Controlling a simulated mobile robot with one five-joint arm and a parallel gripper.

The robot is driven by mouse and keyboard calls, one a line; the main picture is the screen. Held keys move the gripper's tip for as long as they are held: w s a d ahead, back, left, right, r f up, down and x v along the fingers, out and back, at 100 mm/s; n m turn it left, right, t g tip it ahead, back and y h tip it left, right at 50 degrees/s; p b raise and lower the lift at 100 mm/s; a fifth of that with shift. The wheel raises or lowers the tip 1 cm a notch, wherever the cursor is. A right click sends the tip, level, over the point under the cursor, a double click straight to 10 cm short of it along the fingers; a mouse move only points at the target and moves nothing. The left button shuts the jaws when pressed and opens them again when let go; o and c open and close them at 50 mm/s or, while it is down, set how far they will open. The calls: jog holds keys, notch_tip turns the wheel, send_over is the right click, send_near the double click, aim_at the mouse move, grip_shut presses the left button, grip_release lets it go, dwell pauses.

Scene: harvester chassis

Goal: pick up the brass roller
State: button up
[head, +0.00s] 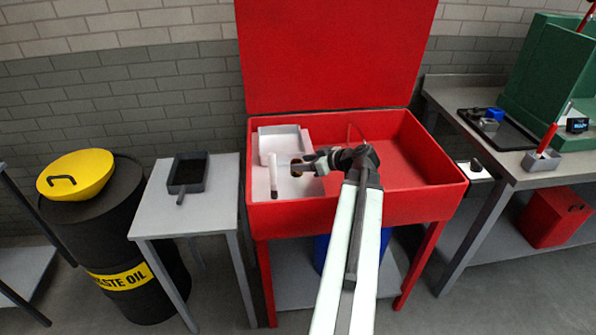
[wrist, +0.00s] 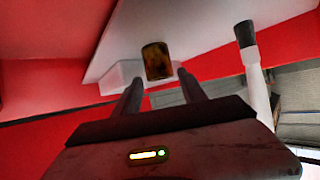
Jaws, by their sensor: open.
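The brass roller (wrist: 157,60) is a short brown-amber cylinder on a pale surface in the wrist view. It lies just beyond my gripper (wrist: 160,82), in line with the gap between the two fingers. The fingers are open, and nothing is seen clamped between them. In the head view my gripper (head: 304,164) is low over the white shelf (head: 287,188) at the left of the red basin. A small dark brownish bit (head: 296,173) at its tip may be the roller, mostly hidden there. Whether the fingers touch it cannot be told.
A white rod with a dark end (head: 273,175) stands left of my gripper; it also shows in the wrist view (wrist: 258,90). The red basin (head: 400,165) has raised walls and a tall lid behind. A grey side table (head: 210,212) stands left.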

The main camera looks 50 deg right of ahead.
aim_at(297, 162)
jog(key=b+x, duration=0.1)
jog(key=x, duration=0.2)
jog(key=shift+w+f, duration=0.15)
jog(key=shift+f, duration=0.2)
jog(key=shift+w, duration=0.2)
jog(key=shift+s+a+r, duration=0.1)
jog(key=shift+c, duration=0.2)
grip_shut()
notch_tip(297, 162, up, 11)
jog(key=p, duration=1)
jog(key=shift+f, duration=0.25)
